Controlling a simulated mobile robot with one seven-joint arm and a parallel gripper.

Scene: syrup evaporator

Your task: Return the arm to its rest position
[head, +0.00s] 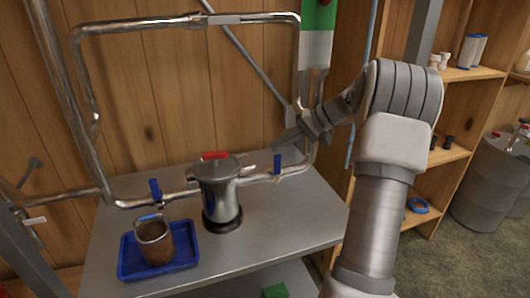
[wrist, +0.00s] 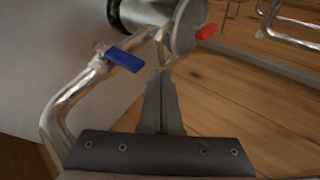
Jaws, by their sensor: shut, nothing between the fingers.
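My arm reaches up from the lower right in the head view and bends toward the pipes. My gripper (head: 280,143) is above the right side of the metal bench (head: 290,215), to the right of the steel canister. In the wrist view my gripper (wrist: 162,75) is shut, its fingers together with nothing between them. It points toward the canister, which appears at the top with its red handle (wrist: 206,31). A blue valve lever (wrist: 124,60) lies to the left of the fingertips. I cannot tell the exact gap to the pipe.
The steel canister (head: 219,190) stands on the bench between blue-levered pipe valves. A blue tray (head: 185,253) holds a brown-filled container (head: 155,240). Metal pipes (head: 185,22) run along the wooden wall. Shelves (head: 470,74) and a grey drum (head: 484,180) stand at right.

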